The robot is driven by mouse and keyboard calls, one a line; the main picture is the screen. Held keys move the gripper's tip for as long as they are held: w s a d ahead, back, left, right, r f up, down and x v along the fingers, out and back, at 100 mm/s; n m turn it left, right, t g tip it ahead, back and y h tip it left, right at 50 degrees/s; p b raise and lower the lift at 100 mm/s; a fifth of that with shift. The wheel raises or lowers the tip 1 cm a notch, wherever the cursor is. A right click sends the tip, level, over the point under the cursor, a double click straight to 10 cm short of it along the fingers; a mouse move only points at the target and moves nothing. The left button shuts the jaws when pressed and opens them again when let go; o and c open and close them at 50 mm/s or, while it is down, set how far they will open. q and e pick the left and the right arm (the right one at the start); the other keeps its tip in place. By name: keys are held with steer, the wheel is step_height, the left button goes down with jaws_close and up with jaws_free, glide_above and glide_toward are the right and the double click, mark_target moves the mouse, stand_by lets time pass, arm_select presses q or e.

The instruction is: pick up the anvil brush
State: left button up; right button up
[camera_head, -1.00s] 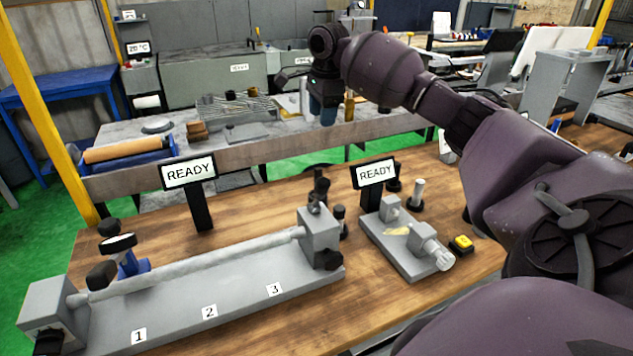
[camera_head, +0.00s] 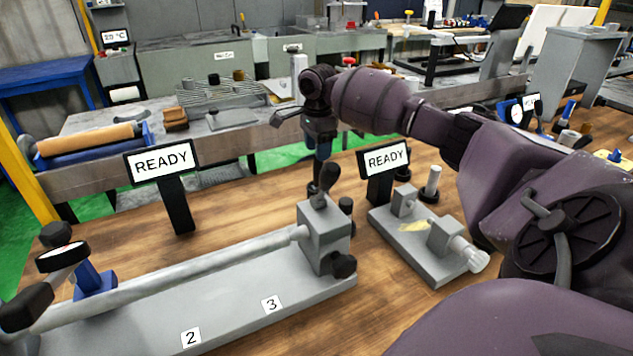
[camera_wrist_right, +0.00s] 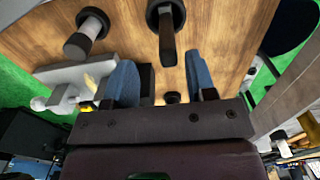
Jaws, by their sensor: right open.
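My right gripper (camera_head: 322,157) points down behind the grey bench fixture, its blue fingers partly hidden by its dark body. In the right wrist view the two blue fingers (camera_wrist_right: 161,80) stand apart with nothing held between them. A dark upright piece in a round black base (camera_wrist_right: 165,28) stands beyond the fingers and may be the anvil brush; I cannot tell for sure. A small black knob-like thing (camera_wrist_right: 172,98) shows lower down between the fingers. A pale cylinder with a black base (camera_wrist_right: 87,35) stands to the left; it also shows in the head view (camera_head: 431,184). My left gripper is not in view.
The long grey fixture (camera_head: 235,300) holds a round bar, with a dial gauge (camera_head: 63,255) at left. A small grey fixture (camera_head: 430,245) sits right of it. Two READY signs (camera_head: 162,161) (camera_head: 385,159) stand behind. Bare wood (camera_head: 260,205) lies between the signs.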

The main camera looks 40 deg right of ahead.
mark_target(318, 164)
steer(key=shift+f, duration=0.55)
steer(key=f, duration=0.1)
steer(key=f+b, duration=0.1)
steer(key=f, duration=0.2)
steer(key=shift+w+d+f+b, duration=0.2)
steer(key=shift+w+d+b, duration=0.1)
steer(key=shift+d+b, duration=0.1)
steer(key=shift+f, duration=0.25)
steer(key=shift+r, duration=0.1)
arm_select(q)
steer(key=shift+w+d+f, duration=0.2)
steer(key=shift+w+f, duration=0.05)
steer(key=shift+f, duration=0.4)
arm_select(e)
jaws_close()
